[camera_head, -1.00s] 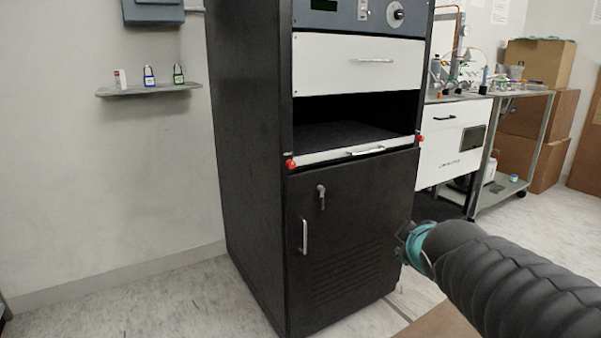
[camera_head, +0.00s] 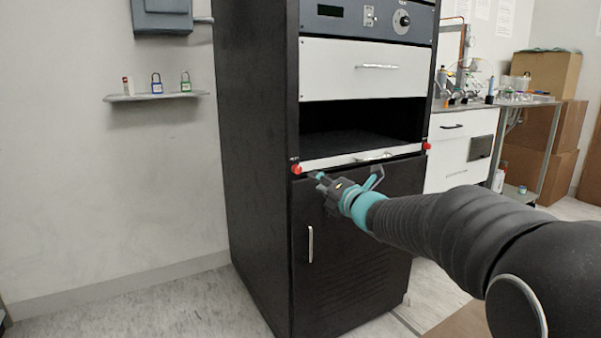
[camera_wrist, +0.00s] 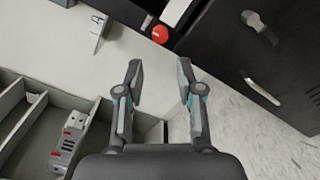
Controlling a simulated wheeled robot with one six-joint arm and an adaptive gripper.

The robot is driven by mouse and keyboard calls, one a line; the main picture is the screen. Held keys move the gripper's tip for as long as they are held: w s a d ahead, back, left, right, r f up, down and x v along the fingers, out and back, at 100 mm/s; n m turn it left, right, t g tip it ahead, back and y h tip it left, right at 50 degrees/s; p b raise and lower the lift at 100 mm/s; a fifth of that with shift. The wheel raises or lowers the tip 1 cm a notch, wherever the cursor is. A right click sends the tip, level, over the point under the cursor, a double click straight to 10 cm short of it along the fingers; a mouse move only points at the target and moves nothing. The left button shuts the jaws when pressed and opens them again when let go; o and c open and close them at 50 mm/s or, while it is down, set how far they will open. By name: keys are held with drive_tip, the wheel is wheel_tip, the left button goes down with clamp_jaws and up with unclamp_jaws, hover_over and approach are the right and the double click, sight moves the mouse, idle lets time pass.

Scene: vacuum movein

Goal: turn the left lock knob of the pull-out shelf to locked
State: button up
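The left lock knob (camera_head: 297,169) is a small red knob at the left end of the pull-out shelf's white front edge (camera_head: 335,162). It also shows in the wrist view (camera_wrist: 160,34), above and between the fingertips. The shelf sits in an opening of the black cabinet. My gripper (camera_head: 322,178) is just right of and slightly below the left knob in the head view. In the wrist view my gripper (camera_wrist: 160,68) has its two fingers apart with nothing between them, and the knob is apart from them. Whether the knob is locked cannot be told.
The right red knob (camera_head: 426,146) is at the shelf's other end. A white drawer (camera_head: 340,85) is above the opening and a black door (camera_head: 300,290) with a handle below. A wall shelf (camera_head: 150,97) holds padlocks at left. A compartmented grey tray (camera_wrist: 85,105) shows in the wrist view.

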sight(299, 170)
drive_tip(key=p+x, duration=0.1)
drive_tip(key=x, duration=0.9)
drive_tip(key=shift+a, duration=0.1)
drive_tip(key=shift+c, duration=0.3)
clamp_jaws()
